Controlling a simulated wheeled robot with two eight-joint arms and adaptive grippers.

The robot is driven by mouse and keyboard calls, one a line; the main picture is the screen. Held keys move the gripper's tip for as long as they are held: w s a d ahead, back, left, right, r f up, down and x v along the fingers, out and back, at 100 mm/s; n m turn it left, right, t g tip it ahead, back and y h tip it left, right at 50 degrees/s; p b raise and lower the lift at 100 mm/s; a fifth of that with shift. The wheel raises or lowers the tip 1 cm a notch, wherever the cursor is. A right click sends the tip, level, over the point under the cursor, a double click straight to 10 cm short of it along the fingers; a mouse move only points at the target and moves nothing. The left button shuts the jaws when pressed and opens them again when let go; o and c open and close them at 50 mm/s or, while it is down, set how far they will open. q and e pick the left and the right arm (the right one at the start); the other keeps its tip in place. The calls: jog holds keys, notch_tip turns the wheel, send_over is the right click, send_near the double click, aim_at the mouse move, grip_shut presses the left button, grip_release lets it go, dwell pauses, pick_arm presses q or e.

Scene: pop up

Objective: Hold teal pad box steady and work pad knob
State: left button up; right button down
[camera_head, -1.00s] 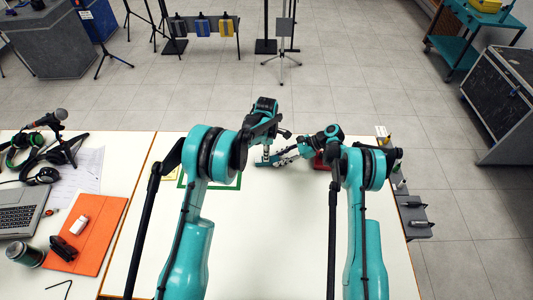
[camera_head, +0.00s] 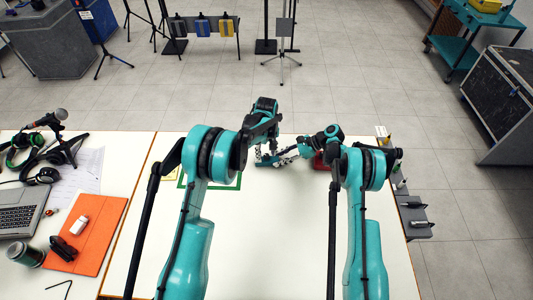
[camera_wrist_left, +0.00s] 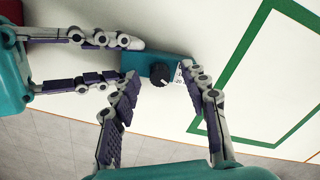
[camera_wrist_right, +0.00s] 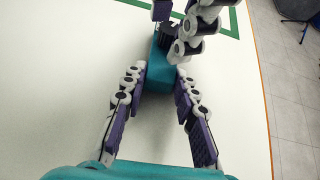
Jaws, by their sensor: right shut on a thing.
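The teal pad box (camera_wrist_left: 140,63) lies on the white table. Its dark round knob (camera_wrist_left: 160,75) faces up in the left wrist view. My left gripper (camera_wrist_left: 163,82) is open, with its fingers apart on either side of the knob; I see a gap between them and it. My right gripper (camera_wrist_right: 161,78) is shut on the near end of the pad box (camera_wrist_right: 158,78), one finger along each side. The knob (camera_wrist_right: 167,36) is partly hidden by my left fingers in the right wrist view. In the head view, my arms partly cover the box (camera_head: 265,163).
A green outlined frame (camera_wrist_left: 246,53) is marked on the table beside the box. A red object (camera_head: 319,161) sits by my right gripper. The table's front middle is clear.

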pick_arm(q)
notch_tip(320, 180, up, 12)
dwell(0.6)
pick_arm(e)
jog(key=c, duration=1.1)
grip_release()
jog(key=v, duration=1.2)
jog(key=shift+r, duration=0.1)
